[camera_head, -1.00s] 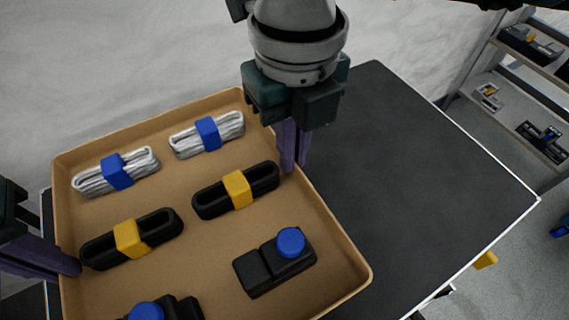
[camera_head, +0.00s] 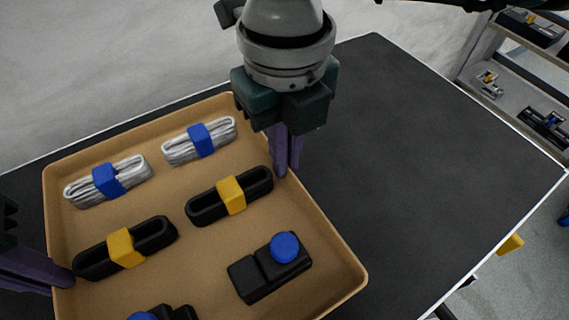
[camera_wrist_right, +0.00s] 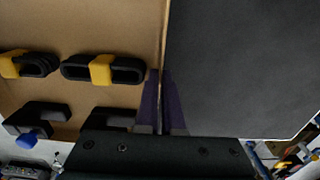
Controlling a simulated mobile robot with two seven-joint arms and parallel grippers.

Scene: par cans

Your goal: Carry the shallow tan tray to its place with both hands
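The shallow tan tray (camera_head: 205,275) fills the lower left of the head view, its near edge cut off. It holds two white cord bundles (camera_head: 107,180) with blue bands, two black bundles (camera_head: 231,194) with yellow bands, and black blocks with blue knobs (camera_head: 271,266). My right gripper (camera_head: 284,168) is shut on the tray's right wall; the right wrist view shows its purple fingers on either side of the wall (camera_wrist_right: 164,50). My left gripper (camera_head: 58,278) is at the left wall, its fingers closed about the rim, partly cut off by the frame edge.
A dark table top (camera_head: 410,160) with a white edge lies under and to the right of the tray. Its right part is clear. A grey shelf unit (camera_head: 505,85) with small devices stands beyond the table at the upper right. A pale floor lies behind.

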